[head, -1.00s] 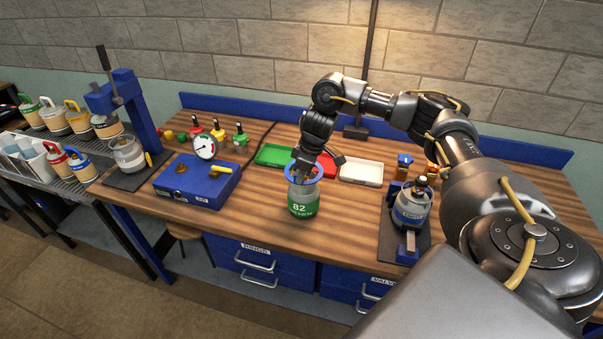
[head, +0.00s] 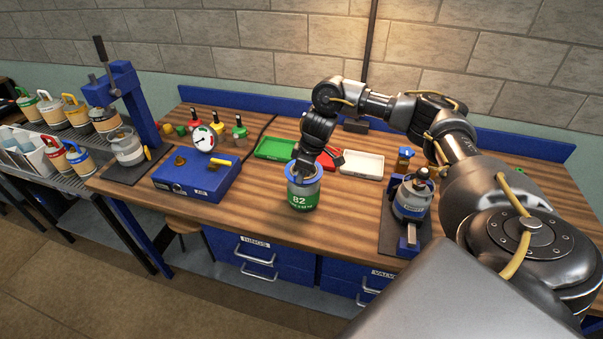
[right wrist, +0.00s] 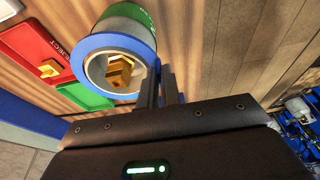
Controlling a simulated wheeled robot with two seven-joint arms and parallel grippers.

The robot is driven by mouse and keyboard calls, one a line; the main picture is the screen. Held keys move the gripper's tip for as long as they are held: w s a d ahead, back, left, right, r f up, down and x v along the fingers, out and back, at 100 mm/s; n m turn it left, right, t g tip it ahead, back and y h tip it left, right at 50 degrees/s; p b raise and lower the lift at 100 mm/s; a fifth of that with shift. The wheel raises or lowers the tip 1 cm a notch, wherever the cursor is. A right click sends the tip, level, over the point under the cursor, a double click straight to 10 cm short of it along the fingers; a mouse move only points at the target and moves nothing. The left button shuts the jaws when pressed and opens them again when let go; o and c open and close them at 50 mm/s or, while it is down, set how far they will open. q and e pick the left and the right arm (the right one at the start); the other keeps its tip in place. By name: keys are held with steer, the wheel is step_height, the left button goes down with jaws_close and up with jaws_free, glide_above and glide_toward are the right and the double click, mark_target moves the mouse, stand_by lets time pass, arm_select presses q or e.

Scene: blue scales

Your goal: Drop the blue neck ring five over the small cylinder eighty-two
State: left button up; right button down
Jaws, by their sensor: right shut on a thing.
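The small cylinder eighty-two (head: 301,200), grey with a green band marked 82, stands upright on the bench in the head view; its green side also shows in the right wrist view (right wrist: 130,14). The blue neck ring (head: 316,177) is at the cylinder's top. In the right wrist view the ring (right wrist: 88,47) encircles the brass valve (right wrist: 121,71). I cannot tell whether it rests on the cylinder's shoulder. My right gripper (head: 302,164) is above the cylinder, its fingers (right wrist: 161,82) shut on the ring's edge. My left gripper is not in view.
A blue gauge box (head: 197,178) lies to the left. Green (head: 275,148), red (head: 325,160) and white (head: 361,168) trays lie behind the cylinder. Another cylinder (head: 411,200) stands in a blue fixture to the right. The bench just left of cylinder eighty-two is clear.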

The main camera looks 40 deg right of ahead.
steer(key=shift+f, duration=0.25)
steer(key=c, duration=1.5)
jaws_free()
steer(key=shift+r, duration=0.1)
steer(key=shift+w+p+v, duration=0.1)
steer(key=shift+p+v, duration=0.55)
steer(key=shift+p, duration=0.1)
steer(key=shift+w+p+v, duration=0.15)
steer(key=shift+p+v, duration=0.5)
steer(key=shift+p, duration=0.1)
steer(key=shift+a+r, duration=0.2)
steer(key=shift+r, duration=0.9)
steer(key=shift+w+v, duration=0.1)
steer(key=shift+v, duration=0.55)
steer(key=shift+w+v, duration=0.15)
steer(key=shift+v, duration=0.45)
steer(key=shift+a, duration=0.2)
